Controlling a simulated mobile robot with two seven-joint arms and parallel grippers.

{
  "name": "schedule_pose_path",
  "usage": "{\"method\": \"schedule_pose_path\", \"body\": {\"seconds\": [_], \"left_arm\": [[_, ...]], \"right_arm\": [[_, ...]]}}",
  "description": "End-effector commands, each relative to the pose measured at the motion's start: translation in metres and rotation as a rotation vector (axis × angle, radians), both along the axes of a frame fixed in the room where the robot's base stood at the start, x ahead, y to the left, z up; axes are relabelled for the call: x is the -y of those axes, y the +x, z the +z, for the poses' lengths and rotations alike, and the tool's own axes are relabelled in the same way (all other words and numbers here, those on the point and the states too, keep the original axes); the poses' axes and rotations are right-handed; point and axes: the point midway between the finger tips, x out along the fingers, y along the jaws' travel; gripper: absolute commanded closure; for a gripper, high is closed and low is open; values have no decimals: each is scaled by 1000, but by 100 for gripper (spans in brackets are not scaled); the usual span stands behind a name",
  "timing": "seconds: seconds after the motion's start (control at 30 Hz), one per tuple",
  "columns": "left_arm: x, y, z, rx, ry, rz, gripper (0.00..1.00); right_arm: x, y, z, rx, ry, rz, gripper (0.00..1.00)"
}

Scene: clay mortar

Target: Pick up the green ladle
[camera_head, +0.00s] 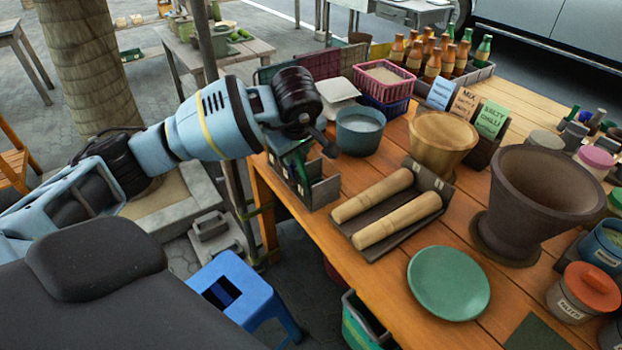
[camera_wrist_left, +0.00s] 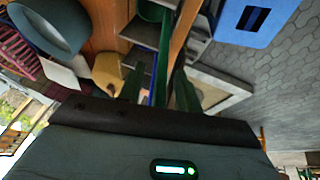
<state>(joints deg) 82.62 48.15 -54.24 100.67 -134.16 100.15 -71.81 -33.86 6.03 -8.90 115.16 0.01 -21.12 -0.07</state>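The green ladle (camera_wrist_left: 163,50) stands in a dark, sectioned utensil caddy (camera_head: 322,193) at the table's left edge. In the head view only dark green parts (camera_head: 299,163) show, partly hidden by my left gripper. My left gripper (camera_head: 318,147) is over the caddy, pointing down toward it. In the left wrist view the two dark fingers (camera_wrist_left: 158,92) stand apart, and the green handle runs between them. I see no clear contact between fingers and handle. My right gripper is in neither view.
A blue-grey pot (camera_head: 360,132) and a white stack (camera_head: 338,95) stand close behind the caddy. Two wooden pestles (camera_head: 385,210) lie on a tray to its right. A clay mortar (camera_head: 535,205) and a green plate (camera_head: 448,283) are farther right. A blue stool (camera_head: 240,290) stands below.

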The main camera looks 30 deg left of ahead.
Motion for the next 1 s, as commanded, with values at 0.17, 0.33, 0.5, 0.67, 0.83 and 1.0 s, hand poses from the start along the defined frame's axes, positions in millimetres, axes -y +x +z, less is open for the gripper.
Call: {"method": "schedule_pose_path", "body": {"seconds": [0.17,0.33,0.5,0.67,0.83,1.0], "left_arm": [[0,0,0,0,0,0,76],[0,0,0,0,0,0,98],[0,0,1,0,0,0,100],[0,0,1,1,-1,1,100],[0,1,9,4,-1,1,100],[0,1,37,6,0,0,100]], "right_arm": [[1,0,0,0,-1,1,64],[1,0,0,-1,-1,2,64],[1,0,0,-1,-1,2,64],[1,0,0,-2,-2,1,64],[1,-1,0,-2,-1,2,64],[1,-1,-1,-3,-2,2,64]]}}
